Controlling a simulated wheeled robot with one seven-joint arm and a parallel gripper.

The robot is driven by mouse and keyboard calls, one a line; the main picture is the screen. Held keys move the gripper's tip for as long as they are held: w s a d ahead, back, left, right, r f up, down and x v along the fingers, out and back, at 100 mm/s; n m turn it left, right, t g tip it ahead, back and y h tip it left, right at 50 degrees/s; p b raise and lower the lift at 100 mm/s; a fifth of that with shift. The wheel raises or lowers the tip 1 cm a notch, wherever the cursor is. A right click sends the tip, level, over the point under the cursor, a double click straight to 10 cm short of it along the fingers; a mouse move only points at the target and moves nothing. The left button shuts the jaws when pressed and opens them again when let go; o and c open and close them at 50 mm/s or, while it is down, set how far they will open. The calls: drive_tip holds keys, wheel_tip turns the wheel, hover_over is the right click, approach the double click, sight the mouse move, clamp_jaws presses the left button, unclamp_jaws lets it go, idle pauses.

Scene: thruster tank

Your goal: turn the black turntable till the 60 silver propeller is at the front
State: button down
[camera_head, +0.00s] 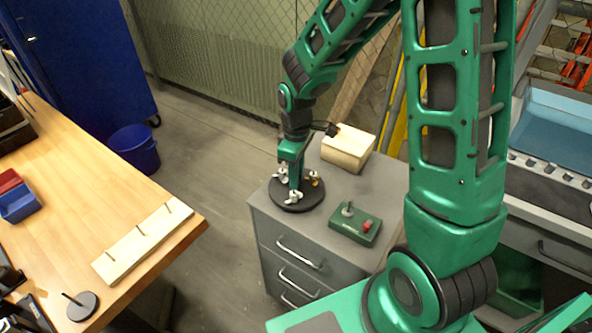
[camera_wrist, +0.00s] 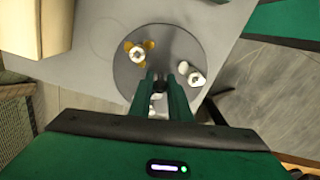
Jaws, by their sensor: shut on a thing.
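The black turntable (camera_head: 312,201) is a round disc on the grey drawer cabinet; it looks grey in the wrist view (camera_wrist: 178,45). A brass propeller (camera_head: 314,178) stands at its right in the head view and at the upper left in the wrist view (camera_wrist: 138,51). One silver propeller (camera_wrist: 194,77) is at the disc's right in the wrist view. Silver propellers also show at the left (camera_head: 279,174) and front (camera_head: 292,198) in the head view. I cannot read any sizes. My gripper (camera_wrist: 160,80) points down at the disc's middle, shut on a small dark knob, mostly hidden by the fingers.
On the cabinet (camera_head: 375,190), a pale wooden block (camera_head: 348,147) stands behind the disc and a green box with a red button (camera_head: 355,224) stands front right. A wooden table (camera_head: 90,190) is at the left, with open floor between.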

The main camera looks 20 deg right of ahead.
drive_tip(key=shift+d+n, duration=0.2)
drive_tip(key=shift+n, duration=1)
drive_tip(key=shift+w, duration=0.1)
drive_tip(key=n, duration=0.3)
drive_tip(key=shift+n, duration=0.3)
drive_tip(key=shift+n, duration=1.7)
drive_tip(key=shift+w+r, duration=0.1)
drive_tip(key=shift+n, duration=1.2)
